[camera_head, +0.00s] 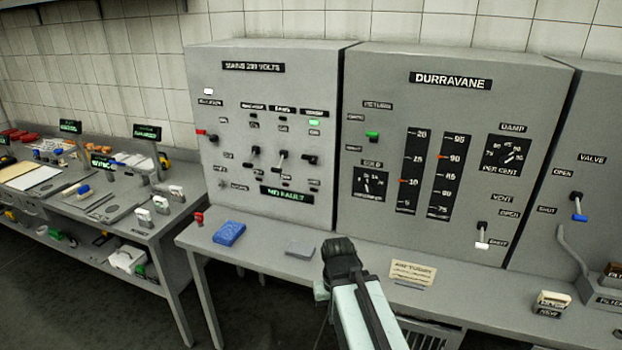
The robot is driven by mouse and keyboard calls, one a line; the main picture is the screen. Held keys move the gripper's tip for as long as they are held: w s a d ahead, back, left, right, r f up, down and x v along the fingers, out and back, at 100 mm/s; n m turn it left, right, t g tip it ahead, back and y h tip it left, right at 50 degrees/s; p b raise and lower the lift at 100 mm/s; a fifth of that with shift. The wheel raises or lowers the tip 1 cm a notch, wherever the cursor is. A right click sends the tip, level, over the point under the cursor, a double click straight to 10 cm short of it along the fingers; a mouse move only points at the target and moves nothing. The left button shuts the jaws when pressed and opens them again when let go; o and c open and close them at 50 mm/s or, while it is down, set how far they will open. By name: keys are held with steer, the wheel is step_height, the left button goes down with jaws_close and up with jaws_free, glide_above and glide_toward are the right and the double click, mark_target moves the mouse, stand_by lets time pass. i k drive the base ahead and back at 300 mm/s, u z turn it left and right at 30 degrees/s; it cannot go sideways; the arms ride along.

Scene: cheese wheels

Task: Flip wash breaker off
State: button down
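The grey breaker panel (225,185), headed "MAINS 231 VOLTS", stands left of centre. It has three dark breaker switches in a row: a left one (254,152), a middle one (282,158) with a pale lever, and a right one (310,160). The small labels above them are too blurred to tell surely which one reads wash. A green lamp (314,122) glows above the right switch. My gripper (340,244) is dark, below and right of the panel, over the bench and apart from the switches. Its fingers are too indistinct to tell open from shut.
A red-tipped lever (201,132) is at the panel's left edge. The Durravane cabinet (395,220) adjoins on the right. A blue block (229,233), a grey block (300,248) and a card (411,272) lie on the bench. A cluttered table (163,232) stands left.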

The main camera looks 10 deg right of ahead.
mark_target(309, 158)
steer(key=k, duration=0.6)
steer(key=u, duration=0.45)
steer(key=i, duration=0.9)
steer(key=u, duration=0.9)
steer(key=i, duration=0.55)
steer(key=z, duration=0.05)
steer(key=k, duration=0.85)
steer(key=u, duration=0.2)
steer(key=i, duration=0.8)
steer(key=z, duration=0.05)
